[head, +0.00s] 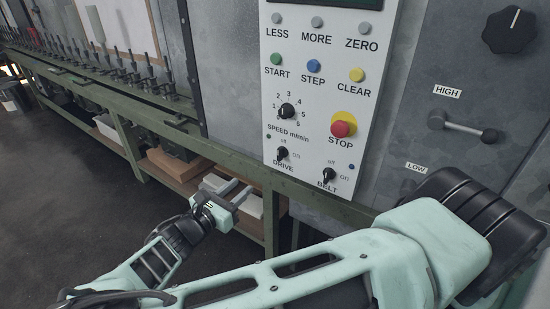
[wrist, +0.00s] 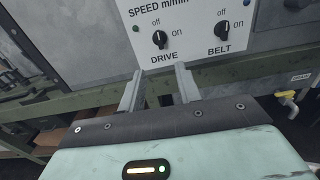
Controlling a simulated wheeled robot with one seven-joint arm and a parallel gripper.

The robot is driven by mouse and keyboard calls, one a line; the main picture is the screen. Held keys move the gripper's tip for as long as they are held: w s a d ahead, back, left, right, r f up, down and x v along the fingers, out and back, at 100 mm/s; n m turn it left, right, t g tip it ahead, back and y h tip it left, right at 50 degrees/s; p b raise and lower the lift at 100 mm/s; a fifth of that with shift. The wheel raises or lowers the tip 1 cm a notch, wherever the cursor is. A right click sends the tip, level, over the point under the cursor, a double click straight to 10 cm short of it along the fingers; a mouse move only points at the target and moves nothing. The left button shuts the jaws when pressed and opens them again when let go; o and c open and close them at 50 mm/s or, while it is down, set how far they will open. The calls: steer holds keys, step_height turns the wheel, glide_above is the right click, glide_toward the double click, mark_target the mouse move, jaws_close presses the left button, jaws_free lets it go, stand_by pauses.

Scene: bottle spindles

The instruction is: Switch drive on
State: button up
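The DRIVE switch is a small black rotary knob (head: 282,153) low on the white control panel (head: 318,85), with "off" above it and "on" to its right. In the wrist view the DRIVE knob (wrist: 160,40) stands roughly upright, its pointer towards "off". My gripper (head: 242,190) is below and left of the knob in the head view, apart from it. In the wrist view my gripper (wrist: 157,72) has its two grey fingers spread, with nothing between them, just below the DRIVE label.
The BELT knob (head: 328,176) sits right of DRIVE, and the red STOP button (head: 341,128) and speed dial (head: 287,111) above. A green rail (head: 225,155) runs below the panel. A lever (head: 462,127) stands at right. Dark floor (head: 70,200) is clear at left.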

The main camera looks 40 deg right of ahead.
mark_target(278, 153)
steer(key=p+x, duration=0.1)
steer(key=x, duration=1.6)
steer(key=shift+w+d+r+p, duration=0.1)
steer(key=shift+w+d+p, duration=0.1)
steer(key=shift+p, duration=0.2)
jaws_close()
